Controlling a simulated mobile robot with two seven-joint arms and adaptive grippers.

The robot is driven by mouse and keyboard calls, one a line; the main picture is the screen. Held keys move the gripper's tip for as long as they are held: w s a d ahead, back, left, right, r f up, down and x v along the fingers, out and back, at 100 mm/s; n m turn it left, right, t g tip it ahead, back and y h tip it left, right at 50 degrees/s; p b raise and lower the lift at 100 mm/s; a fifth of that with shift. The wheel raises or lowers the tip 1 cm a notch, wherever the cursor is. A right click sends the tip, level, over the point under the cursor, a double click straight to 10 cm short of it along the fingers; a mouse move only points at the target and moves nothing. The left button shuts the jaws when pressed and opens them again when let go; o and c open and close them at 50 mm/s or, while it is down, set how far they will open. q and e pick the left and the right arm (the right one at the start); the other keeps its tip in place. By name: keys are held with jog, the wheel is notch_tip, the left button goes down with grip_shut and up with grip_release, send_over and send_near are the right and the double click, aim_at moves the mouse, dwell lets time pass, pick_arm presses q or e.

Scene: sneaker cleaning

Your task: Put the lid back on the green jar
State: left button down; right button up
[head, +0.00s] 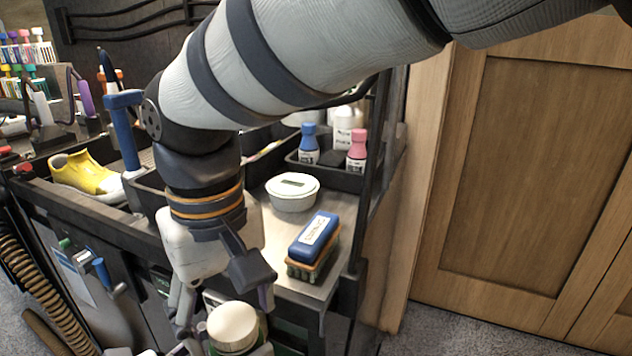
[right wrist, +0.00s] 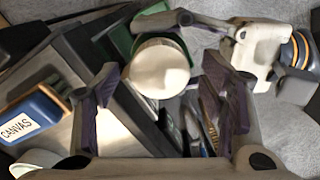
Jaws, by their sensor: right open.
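The green jar (head: 262,332) is at the bottom of the head view, in front of the cart, mostly hidden under its round cream lid (head: 233,326). In the right wrist view the lid (right wrist: 160,68) covers the jar's top, with a green edge (right wrist: 184,47) showing at its upper right. I cannot tell whether it is fully seated. My right gripper (head: 226,305) is open above the lid, with one finger on each side of it. My left gripper (right wrist: 205,28) comes in from the right of the wrist view, its fingers around the jar, seemingly holding it.
A blue brush (head: 315,232) labelled CANVAS and a white round tub (head: 292,192) stand on the cart's metal top (head: 290,283). Blue (head: 309,145) and pink (head: 357,150) bottles stand in a tray behind. A yellow shoe (head: 88,178) lies at the left. Wooden cabinets stand right.

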jog(key=shift+r, duration=2.35)
jog(key=shift+c, duration=0.4)
